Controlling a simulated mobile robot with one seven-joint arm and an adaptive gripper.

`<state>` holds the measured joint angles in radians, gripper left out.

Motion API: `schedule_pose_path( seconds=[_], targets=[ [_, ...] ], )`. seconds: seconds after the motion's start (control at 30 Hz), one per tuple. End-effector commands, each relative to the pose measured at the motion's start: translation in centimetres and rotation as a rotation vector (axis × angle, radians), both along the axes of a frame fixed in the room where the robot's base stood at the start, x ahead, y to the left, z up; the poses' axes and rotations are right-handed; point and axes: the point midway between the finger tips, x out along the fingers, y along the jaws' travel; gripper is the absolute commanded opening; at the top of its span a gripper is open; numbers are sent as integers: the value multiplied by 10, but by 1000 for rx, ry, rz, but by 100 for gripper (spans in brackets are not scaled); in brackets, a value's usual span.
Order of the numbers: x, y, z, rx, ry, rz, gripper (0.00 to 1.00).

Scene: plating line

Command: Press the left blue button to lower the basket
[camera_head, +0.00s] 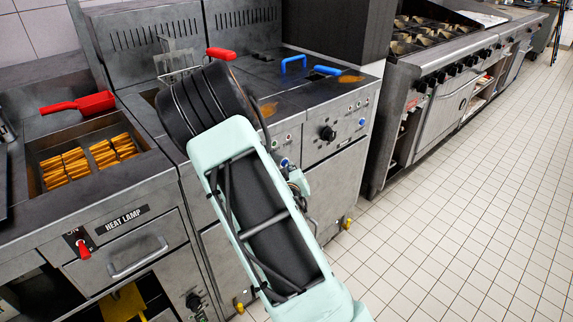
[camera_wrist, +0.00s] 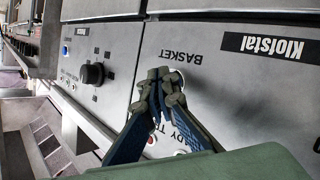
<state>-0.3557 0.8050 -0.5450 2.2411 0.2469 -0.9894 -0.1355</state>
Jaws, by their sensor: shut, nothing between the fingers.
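The left blue button (camera_head: 284,162) shows in the head view on the fryer's left control panel, just right of my mint arm. My gripper (camera_head: 298,186) is partly hidden by the arm there, close to the button at its lower right. In the wrist view, which is turned upside down, my gripper (camera_wrist: 165,88) is shut and empty. Its fingertips overlap a pale round rim beside the word BASKET and cover most of it; I cannot tell whether they touch. A wire basket (camera_head: 178,60) and a red handle (camera_head: 221,54) show above the fryer.
The right panel has a black knob (camera_head: 327,133) and another blue button (camera_head: 361,122). Blue handles (camera_head: 293,63) lie over the right fryer. A heat lamp station with fries (camera_head: 64,168) and a red scoop (camera_head: 80,103) stands left. The tiled floor (camera_head: 460,220) at right is clear.

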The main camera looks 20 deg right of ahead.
Motion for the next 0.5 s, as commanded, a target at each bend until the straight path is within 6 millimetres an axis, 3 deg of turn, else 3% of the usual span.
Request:
schedule_pose_path(
  seconds=[0.5],
  targets=[
    [-9,-3,0,0,-1,0,0]
  ],
)
